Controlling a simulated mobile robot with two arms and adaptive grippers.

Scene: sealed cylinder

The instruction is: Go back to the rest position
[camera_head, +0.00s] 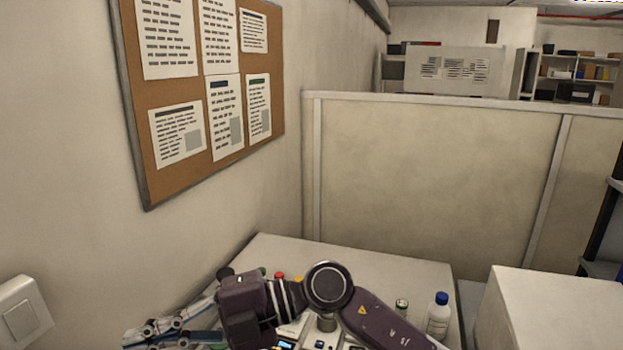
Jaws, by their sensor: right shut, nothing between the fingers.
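My right arm comes in from the lower right, bends at a round joint and reaches left over the bench (390,268). My right gripper (142,336) is at the lower left, beside the wall, its fingers pointing left. It is shut with nothing in it. The lower part of the gripper is cut off by the picture's bottom edge. My left gripper is not in view.
A white bottle with a blue cap (438,318) and a small vial (402,307) stand right of my arm. Red and yellow caps and equipment are partly hidden behind it. A white box (555,310) is at right. A partition (435,180) stands behind the bench.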

